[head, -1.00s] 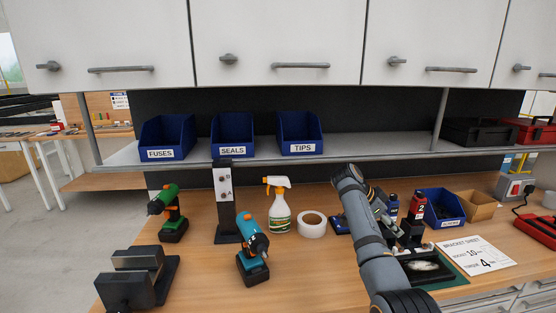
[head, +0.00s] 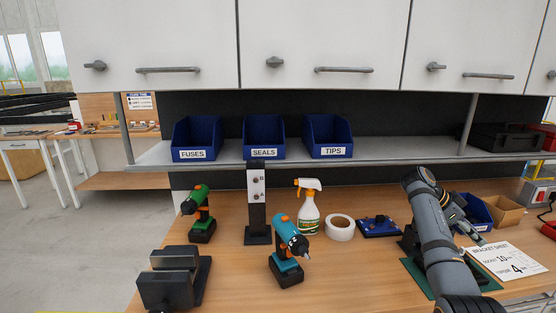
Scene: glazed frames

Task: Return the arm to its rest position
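My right arm (head: 435,235) rises from the bottom right of the head view, bends at a joint above the bench and folds down to the right. My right gripper (head: 470,228) is at the end of that fold, above the right part of the bench near the bracket sheet (head: 507,260). It is small and partly behind the arm, so I cannot tell whether its fingers are open or hold anything. My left arm and gripper are out of view.
On the wooden bench stand a green drill (head: 199,217), a teal drill (head: 287,255), a spray bottle (head: 308,210), a tape roll (head: 340,228) and a black block (head: 170,282). Blue bins, such as TIPS (head: 328,138), line the shelf. Bench between teal drill and arm is clear.

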